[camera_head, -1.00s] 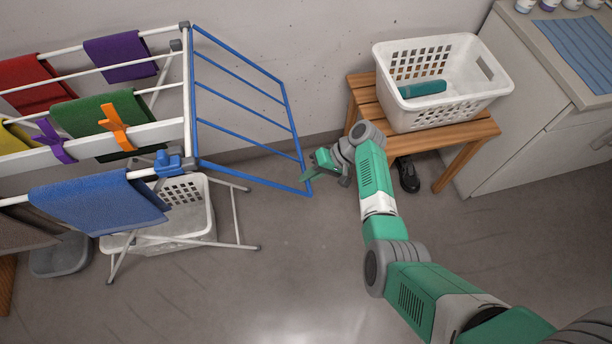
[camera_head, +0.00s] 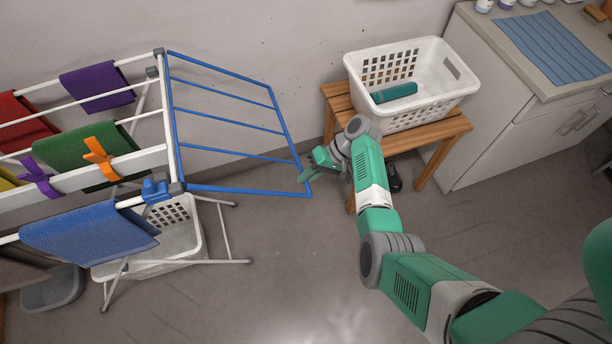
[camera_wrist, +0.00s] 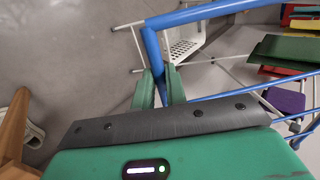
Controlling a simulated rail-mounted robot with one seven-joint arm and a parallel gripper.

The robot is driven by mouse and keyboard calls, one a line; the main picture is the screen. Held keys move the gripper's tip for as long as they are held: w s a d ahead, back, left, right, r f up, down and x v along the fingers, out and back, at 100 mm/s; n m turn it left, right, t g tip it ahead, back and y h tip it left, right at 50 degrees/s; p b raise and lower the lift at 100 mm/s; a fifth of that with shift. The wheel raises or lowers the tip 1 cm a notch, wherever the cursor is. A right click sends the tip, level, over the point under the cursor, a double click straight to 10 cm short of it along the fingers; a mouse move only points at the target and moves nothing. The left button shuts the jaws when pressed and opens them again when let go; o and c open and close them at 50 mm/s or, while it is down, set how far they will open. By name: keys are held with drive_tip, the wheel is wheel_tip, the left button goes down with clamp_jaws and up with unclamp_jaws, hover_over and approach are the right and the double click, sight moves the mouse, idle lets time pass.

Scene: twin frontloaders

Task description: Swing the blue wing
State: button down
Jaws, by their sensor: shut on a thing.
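The blue wing (camera_head: 235,129) is a frame of blue bars joined to the right side of the white drying rack (camera_head: 170,130). It sticks out to the right, close to level. My gripper (camera_head: 306,174) is at the wing's outer end, near its front corner. In the wrist view the two green fingers (camera_wrist: 158,88) are shut on the blue end bar (camera_wrist: 153,50), just beside the corner. The fingers partly hide the bar there.
A wooden bench (camera_head: 440,128) holding a white basket (camera_head: 440,88) stands right of my gripper. A blue towel (camera_head: 90,235) hangs at the rack's front. A second white basket (camera_head: 165,250) sits under the rack. Floor in front of the wing is clear.

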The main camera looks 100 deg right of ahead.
drive_tip(key=a+r+p+v, duration=0.1)
drive_tip(key=p+v, duration=0.2)
drive_tip(key=v, duration=0.3)
drive_tip(key=shift+w+d, duration=0.3)
drive_tip(key=shift+d, duration=0.15)
wheel_tip(320, 180, up, 6)
drive_tip(key=s+p, duration=0.2)
drive_tip(key=p, duration=0.2)
drive_tip(key=shift+s+d+f+p, duration=0.2)
drive_tip(key=shift+s+d+p, duration=0.1)
drive_tip(key=shift+p, duration=0.1)
wheel_tip(320, 180, up, 6)
drive_tip(key=s+p, duration=0.1)
drive_tip(key=p, duration=0.4)
drive_tip(key=shift+s+d, duration=0.2)
drive_tip(key=shift+s, duration=0.15)
drive_tip(key=shift+r, duration=0.1)
